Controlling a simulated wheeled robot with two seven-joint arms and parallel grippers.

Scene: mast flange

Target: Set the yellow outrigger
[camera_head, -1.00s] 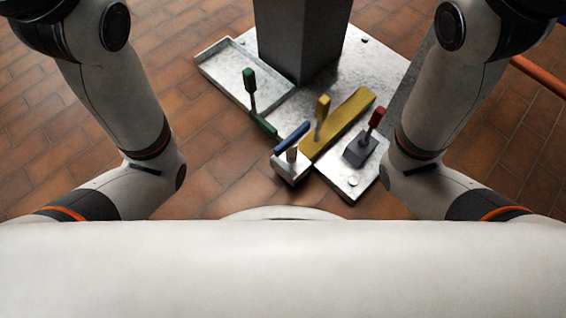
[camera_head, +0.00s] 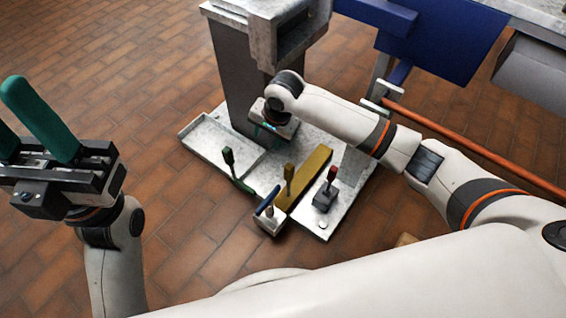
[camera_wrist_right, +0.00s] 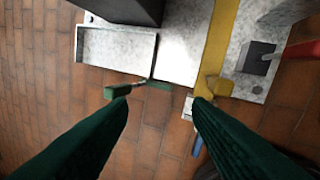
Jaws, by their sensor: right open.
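The yellow outrigger is a long yellow bar (camera_head: 308,174) on the grey base plate, with an upright yellow lever (camera_head: 289,175) near its front end. In the right wrist view the bar (camera_wrist_right: 219,45) runs from the top edge down to the right fingertip, and the lever (camera_wrist_right: 212,86) shows beside that tip. My right gripper (camera_head: 268,128) is above the plate, behind the levers; its fingers are mostly hidden in the head view. The wrist view shows its green fingers (camera_wrist_right: 161,103) spread and empty. My left gripper (camera_head: 22,118) is raised at far left, fingers apart and empty.
A green lever (camera_head: 229,158), a blue lever (camera_head: 267,201) and a red lever (camera_head: 331,176) surround the yellow one. A shallow tray (camera_head: 205,152) lies left of the mast column (camera_head: 240,85). An orange rail (camera_head: 460,137) crosses at right. Brick floor is clear at left.

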